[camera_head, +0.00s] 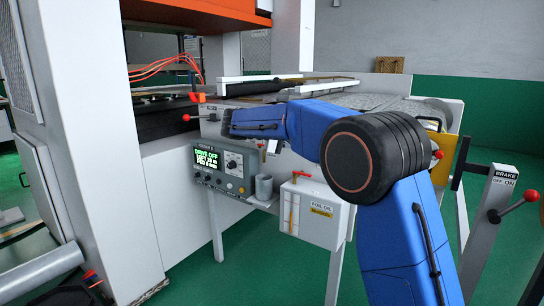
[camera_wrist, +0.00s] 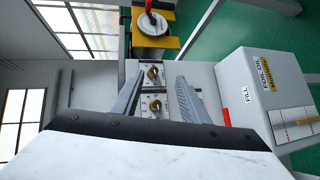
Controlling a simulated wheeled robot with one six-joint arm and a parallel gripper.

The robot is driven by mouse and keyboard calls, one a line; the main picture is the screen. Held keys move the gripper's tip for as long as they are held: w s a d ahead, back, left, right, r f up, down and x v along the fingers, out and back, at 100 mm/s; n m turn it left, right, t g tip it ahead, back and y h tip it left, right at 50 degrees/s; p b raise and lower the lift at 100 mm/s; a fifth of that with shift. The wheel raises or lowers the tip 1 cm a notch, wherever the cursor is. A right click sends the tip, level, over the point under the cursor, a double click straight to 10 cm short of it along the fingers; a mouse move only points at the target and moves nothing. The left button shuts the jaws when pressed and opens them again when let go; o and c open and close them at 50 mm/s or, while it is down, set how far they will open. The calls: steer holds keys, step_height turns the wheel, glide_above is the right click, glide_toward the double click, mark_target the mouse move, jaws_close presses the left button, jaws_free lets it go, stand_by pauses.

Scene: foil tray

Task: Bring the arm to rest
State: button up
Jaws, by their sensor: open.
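My gripper (camera_wrist: 160,80) shows in the wrist view with its two grey fingers apart and nothing between them. Beyond the gap is a pale panel with brass knobs (camera_wrist: 153,73); I see no contact with it. In the head view my blue arm rises from the lower right and bends left at a large black joint in front of the machine. My gripper cannot be made out there.
A white oil box (camera_head: 310,215) hangs at the machine's front, beside a grey cup (camera_head: 263,187) and a control panel (camera_head: 218,168) reading "DRIVE OFF". A brake lever (camera_head: 515,205) with a red knob stands right. Green floor (camera_head: 275,262) lies open below.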

steer(key=s+d+f+n+y, duration=0.1)
steer(key=s+d+f+y, duration=0.3)
steer(key=s+d, duration=0.55)
steer(key=s+d+f+y, duration=0.3)
steer(key=s+d, duration=0.4)
steer(key=s, duration=0.5)
steer(key=s+a+f+m+t+y, duration=0.1)
steer(key=s+f+y, duration=0.3)
steer(key=s+f, duration=0.4)
steer(key=s+a+f+m+t+y, duration=0.1)
steer(key=s+f+y, duration=0.3)
steer(key=s+f, duration=0.5)
steer(key=s+a, duration=0.1)
steer(key=s, duration=0.7)
steer(key=shift+s+a+f, duration=0.15)
steer(key=shift+s+f, duration=0.1)
steer(key=shift+s, duration=0.15)
steer(key=shift+r, duration=0.1)
